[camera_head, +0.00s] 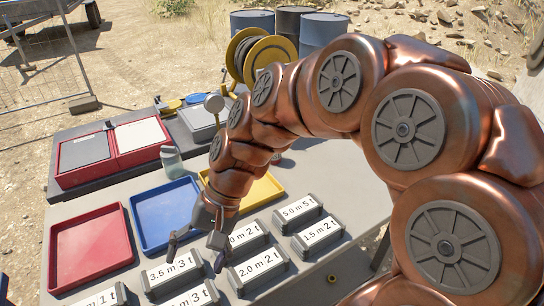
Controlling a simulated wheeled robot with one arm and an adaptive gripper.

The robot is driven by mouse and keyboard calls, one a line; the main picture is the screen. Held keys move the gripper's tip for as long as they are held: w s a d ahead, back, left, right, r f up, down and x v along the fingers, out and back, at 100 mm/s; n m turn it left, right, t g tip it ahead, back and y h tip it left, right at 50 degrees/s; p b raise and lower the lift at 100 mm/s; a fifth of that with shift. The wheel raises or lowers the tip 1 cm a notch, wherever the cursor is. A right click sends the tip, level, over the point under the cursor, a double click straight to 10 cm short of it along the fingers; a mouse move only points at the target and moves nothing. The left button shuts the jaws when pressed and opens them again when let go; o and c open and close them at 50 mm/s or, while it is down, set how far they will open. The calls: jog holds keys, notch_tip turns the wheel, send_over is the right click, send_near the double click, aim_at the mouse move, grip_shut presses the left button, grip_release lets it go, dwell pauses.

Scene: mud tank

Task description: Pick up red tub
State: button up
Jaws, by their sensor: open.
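A shallow red tray-like tub (90,246) lies flat on the grey table at the left. Farther back stands a red two-part container (108,165) with a grey and a white top. I cannot tell which of these is the one named. My gripper (195,257) is open and empty, with its fingers pointing down over the labelled blocks, to the right of the shallow red tub and apart from it. My copper-coloured arm fills the right side and hides part of the table.
A blue tray (165,212) lies between the red tub and my gripper. A yellow tray (262,190) is partly behind my arm. Several grey labelled blocks (258,266) crowd the front. A glass jar (171,162) stands behind the blue tray.

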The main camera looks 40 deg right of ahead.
jog(key=w+d+r+m+t+y+b, duration=0.1)
jog(key=w+d+m+t+y+b, duration=0.25)
jog(key=w, duration=0.65)
jog(key=w+d+r+m+t+y, duration=0.1)
jog(key=w+d+m+t+y, duration=0.15)
jog(key=w+d+m, duration=0.55)
jog(key=w+d+m+t+b, duration=0.1)
jog(key=w+d+m+t, duration=0.3)
jog(key=w, duration=0.3)
jog(key=w+d+f+m+t+h+b, duration=0.1)
jog(key=d+f+m+t+h, duration=0.2)
jog(key=d, duration=0.7)
jog(key=w+d+f+m+t+h+b, duration=0.1)
jog(key=d+f+m+t+h, duration=0.15)
jog(key=d+m, duration=0.45)
jog(key=w+d+f+m+t+h+b, duration=0.1)
jog(key=d+f+t+h, duration=0.15)
jog(key=d, duration=0.95)
jog(key=shift+m, duration=0.25)
notch_tip(320, 180, down, 8)
jog(key=shift+s+a+f, duration=0.1)
jog(key=shift+s, duration=0.05)
jog(key=shift+w+a+y, duration=0.15)
jog(key=shift+w+a, duration=0.05)
jog(key=shift+w, duration=0.25)
jog(key=shift+w+a+y, duration=0.15)
jog(key=shift+w, duration=0.3)
jog(key=shift+p+x, duration=0.4)
jog(key=shift+x, duration=2.4)
